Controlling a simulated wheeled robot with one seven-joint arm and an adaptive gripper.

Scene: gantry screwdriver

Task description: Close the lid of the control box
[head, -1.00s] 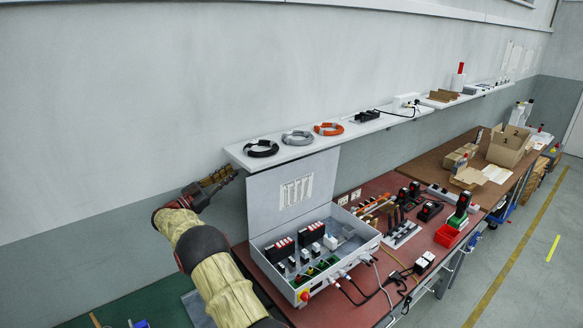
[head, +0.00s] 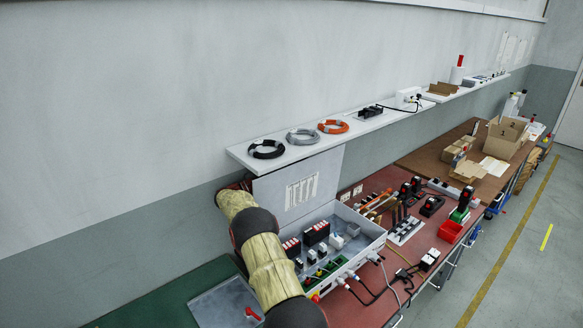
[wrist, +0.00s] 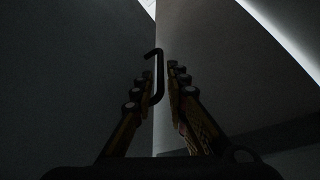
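The control box (head: 372,250) sits on the red bench top with its grey lid (head: 268,190) standing open, upright at the back; a white label is on the lid's inner face. Switches and terminals show inside the box. My gripper (head: 240,185) is at the lid's left edge in the head view, mostly hidden behind the lid and my arm. In the wrist view my gripper (wrist: 158,76) has its two fingers apart, with a dark hooked bar (wrist: 153,75) showing between them. I cannot tell whether they touch it. The dark panels there are hard to tell apart.
A wall shelf (head: 236,153) with cable coils runs just above and behind the lid. Cables (head: 375,295) hang from the box's front right. A red bin (head: 449,231) and tools stand to the right. A green bench top (head: 150,300) lies left.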

